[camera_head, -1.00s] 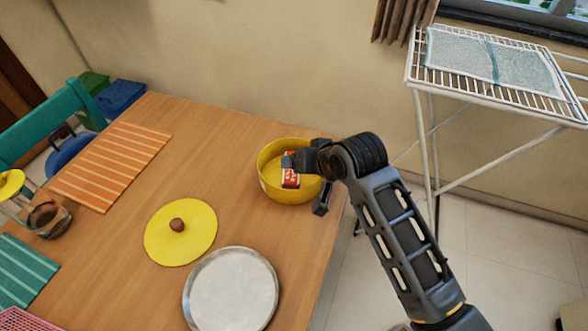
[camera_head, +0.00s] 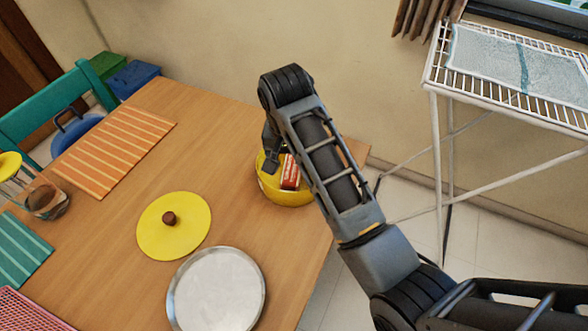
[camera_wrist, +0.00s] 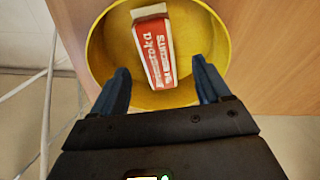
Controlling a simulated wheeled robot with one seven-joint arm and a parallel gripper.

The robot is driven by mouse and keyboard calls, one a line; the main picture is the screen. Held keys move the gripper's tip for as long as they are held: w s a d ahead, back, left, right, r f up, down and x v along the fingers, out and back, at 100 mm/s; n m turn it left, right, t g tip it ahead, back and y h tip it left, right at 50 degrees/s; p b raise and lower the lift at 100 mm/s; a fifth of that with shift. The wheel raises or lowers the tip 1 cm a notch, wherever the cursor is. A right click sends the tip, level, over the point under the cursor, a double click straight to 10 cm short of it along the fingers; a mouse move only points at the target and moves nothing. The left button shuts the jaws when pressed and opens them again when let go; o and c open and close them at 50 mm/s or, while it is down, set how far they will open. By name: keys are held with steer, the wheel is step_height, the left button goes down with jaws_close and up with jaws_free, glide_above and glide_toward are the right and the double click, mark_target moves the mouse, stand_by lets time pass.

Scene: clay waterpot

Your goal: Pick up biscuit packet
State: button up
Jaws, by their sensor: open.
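The biscuit packet (camera_head: 290,172), red and white, stands tilted inside a yellow bowl (camera_head: 287,198) near the table's right edge. In the wrist view the packet (camera_wrist: 154,48) lies between and ahead of my fingers, inside the bowl's yellow rim (camera_wrist: 218,28). My gripper (camera_wrist: 161,90) is open, with one dark blue finger on each side of the packet's lower end and no visible contact. In the head view one finger of my gripper (camera_head: 271,160) shows at the bowl's left side; my arm hides the rest of it and part of the bowl.
A yellow lid (camera_head: 174,238) and a round metal plate (camera_head: 216,292) lie on the wooden table (camera_head: 215,130). An orange striped mat (camera_head: 115,148) is at the left. A white wire rack (camera_head: 434,130) stands beyond the table's right edge.

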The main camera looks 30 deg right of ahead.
mark_target(292, 167)
steer(key=shift+w+d+f, duration=0.15)
steer(key=shift+f, duration=0.75)
steer(key=shift+w+d+f, duration=0.1)
steer(key=shift+d+f, duration=0.05)
steer(key=shift+f, duration=0.7)
steer(key=shift+w+d+f, duration=0.15)
steer(key=shift+f, duration=0.75)
steer(key=c, duration=1.1)
steer(key=shift+r, duration=0.1)
